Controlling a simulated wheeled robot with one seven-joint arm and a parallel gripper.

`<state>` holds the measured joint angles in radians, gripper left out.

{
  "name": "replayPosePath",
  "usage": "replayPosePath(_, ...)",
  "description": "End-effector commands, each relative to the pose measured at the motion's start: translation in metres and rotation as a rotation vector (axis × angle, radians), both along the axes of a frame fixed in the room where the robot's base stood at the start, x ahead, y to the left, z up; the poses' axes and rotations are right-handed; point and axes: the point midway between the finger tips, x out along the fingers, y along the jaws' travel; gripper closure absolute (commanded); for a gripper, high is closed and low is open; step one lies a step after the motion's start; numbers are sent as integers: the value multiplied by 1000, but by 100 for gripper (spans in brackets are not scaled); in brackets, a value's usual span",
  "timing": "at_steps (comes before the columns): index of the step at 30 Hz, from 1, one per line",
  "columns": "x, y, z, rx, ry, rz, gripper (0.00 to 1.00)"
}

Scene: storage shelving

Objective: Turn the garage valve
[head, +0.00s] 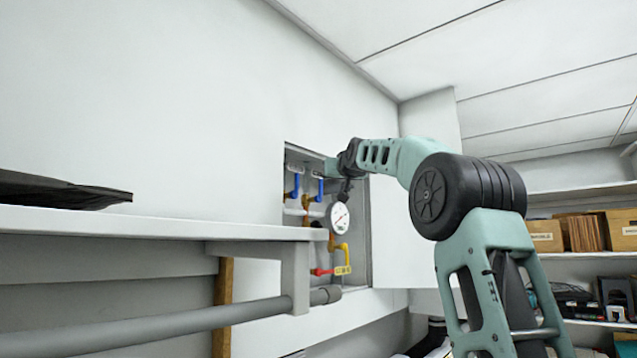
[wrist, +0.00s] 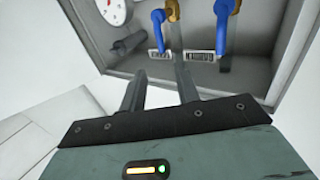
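A recessed wall box (head: 360,240) holds several valves. Two blue handles hang side by side at its top, the left one (head: 295,186) and the right one (head: 320,188). Below are a red handle (head: 322,271) and a yellow handle (head: 342,254). Which valve is the garage one cannot be read. In the wrist view, the two blue handles (wrist: 158,30) (wrist: 222,28) lie beyond my gripper (wrist: 159,64). Its fingers are apart with nothing between them. The right fingertip overlaps the space between the blue handles; contact cannot be told.
A round gauge (head: 340,217) sits in the box and shows at the wrist view's upper left (wrist: 114,10). Two small label plates (wrist: 201,56) are by the blue handles. A white shelf (head: 150,223) and a grey pipe (head: 180,323) stand at left. Shelves with boxes (head: 547,236) stand at right.

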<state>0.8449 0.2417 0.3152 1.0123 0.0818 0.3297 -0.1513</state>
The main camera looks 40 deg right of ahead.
Motion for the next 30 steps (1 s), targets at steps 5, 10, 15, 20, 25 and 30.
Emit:
replayPosePath(5,33,-17,6,3,4,3,68)
replayPosePath(10,60,-32,6,2,3,3,68)
replayPosePath(15,85,-46,5,3,3,2,68)
replayPosePath(20,106,-58,5,1,3,2,68)
replayPosePath(25,120,-66,3,2,2,1,68)
replayPosePath(30,127,-70,1,1,2,1,68)
